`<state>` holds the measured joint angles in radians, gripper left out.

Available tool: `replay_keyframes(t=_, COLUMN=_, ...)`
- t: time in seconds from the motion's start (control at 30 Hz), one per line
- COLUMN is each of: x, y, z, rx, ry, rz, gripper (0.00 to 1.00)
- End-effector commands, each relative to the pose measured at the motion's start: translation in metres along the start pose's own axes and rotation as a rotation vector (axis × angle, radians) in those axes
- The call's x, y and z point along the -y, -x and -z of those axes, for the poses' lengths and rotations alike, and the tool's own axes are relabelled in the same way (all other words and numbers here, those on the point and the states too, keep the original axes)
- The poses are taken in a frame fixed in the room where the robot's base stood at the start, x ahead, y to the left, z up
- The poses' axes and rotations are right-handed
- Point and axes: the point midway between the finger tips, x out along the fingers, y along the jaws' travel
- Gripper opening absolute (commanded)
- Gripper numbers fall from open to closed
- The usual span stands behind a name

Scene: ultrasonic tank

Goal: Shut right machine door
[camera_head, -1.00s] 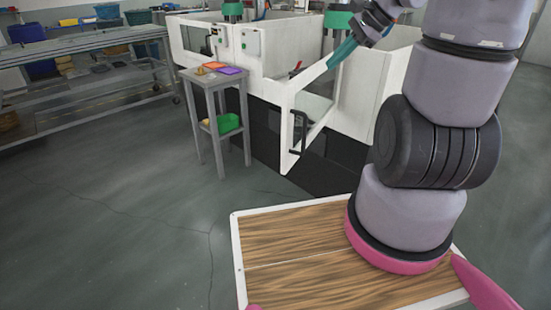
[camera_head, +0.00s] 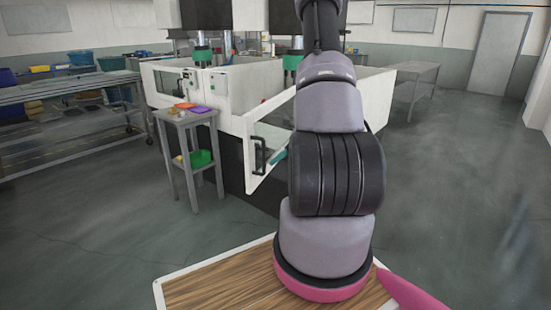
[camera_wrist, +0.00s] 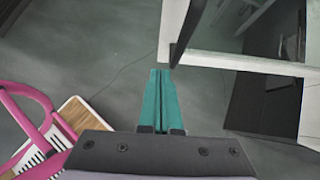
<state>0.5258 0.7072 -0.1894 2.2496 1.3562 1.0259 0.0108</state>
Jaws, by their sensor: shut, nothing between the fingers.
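The right machine door (camera_head: 253,178) is a white frame with a clear pane and a black bar handle (camera_head: 260,156). It stands ajar, sticking out from the front of the white machine. In the wrist view the door's white edge (camera_wrist: 174,22) and the dark handle (camera_wrist: 189,32) are just beyond my fingertips. My gripper (camera_wrist: 160,72) has teal fingers pressed together with nothing between them. In the head view a teal fingertip (camera_head: 279,157) shows just right of the handle, and my arm hides the rest. I cannot tell whether the fingers touch the door.
The white machine housing (camera_head: 228,88) is behind. A long metal bench (camera_head: 70,85) is at the far left.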

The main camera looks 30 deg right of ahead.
Motion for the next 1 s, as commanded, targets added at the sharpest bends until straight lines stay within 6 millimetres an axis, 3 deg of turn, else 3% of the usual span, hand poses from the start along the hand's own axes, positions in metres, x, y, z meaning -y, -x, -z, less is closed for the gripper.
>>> replay_keyframes(t=0.2, x=-0.001, y=-0.049, z=0.000, rx=-0.001, ry=0.001, rz=-0.004, gripper=0.00)
replay_keyframes(t=0.4, x=-0.001, y=-0.075, z=-0.017, rx=0.001, ry=0.005, rz=-0.001, gripper=0.00)
replay_keyframes(t=0.6, x=-0.001, y=-0.085, z=-0.028, rx=0.000, ry=0.002, rz=0.000, gripper=0.00)
replay_keyframes(t=1.0, x=0.000, y=-0.087, z=-0.029, rx=0.000, ry=0.002, rz=0.000, gripper=0.00)
